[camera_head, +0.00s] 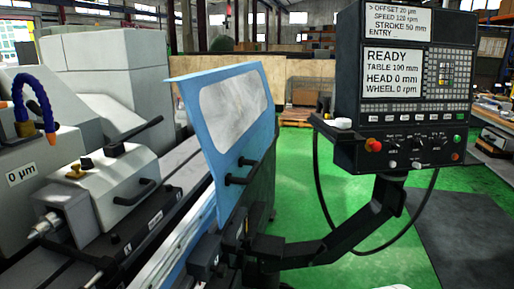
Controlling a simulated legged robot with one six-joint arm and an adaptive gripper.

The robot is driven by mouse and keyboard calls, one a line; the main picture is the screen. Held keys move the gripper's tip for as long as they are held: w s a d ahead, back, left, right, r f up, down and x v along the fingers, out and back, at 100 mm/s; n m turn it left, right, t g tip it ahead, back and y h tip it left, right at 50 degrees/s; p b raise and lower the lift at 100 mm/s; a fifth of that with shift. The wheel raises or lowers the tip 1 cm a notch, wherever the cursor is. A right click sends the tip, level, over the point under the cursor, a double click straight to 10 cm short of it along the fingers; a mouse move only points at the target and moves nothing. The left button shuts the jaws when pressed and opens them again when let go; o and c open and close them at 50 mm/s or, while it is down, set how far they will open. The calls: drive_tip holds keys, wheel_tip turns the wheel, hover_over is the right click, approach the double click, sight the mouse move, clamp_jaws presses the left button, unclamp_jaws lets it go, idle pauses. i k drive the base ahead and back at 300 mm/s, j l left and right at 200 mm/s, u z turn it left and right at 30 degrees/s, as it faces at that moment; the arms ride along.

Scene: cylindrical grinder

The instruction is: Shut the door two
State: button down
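A blue door (222,125) with a pale window stands along the front side of the grinder, slanting in the picture. A black handle (240,172) sticks out from its lower right part. The work area behind the door shows openly on its left. A narrower blue panel (180,245) runs along the lower front edge. I cannot tell from any label which of these is door two. My gripper is not in view.
A control panel (405,85) on a black swing arm (345,235) stands at the right, with a hanging cable. A grey workhead (125,180) and a blue coolant hose (38,98) are at the left. Green floor (300,190) is clear between the door and the panel.

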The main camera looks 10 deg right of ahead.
sight(239, 111)
drive_tip(key=i+l, duration=0.15)
drive_tip(key=i, duration=0.4)
drive_tip(key=i+l, duration=0.2)
drive_tip(key=i, duration=0.35)
drive_tip(key=i+l, duration=0.15)
drive_tip(key=i, duration=0.4)
drive_tip(key=i+l, duration=0.2)
drive_tip(key=i, duration=0.35)
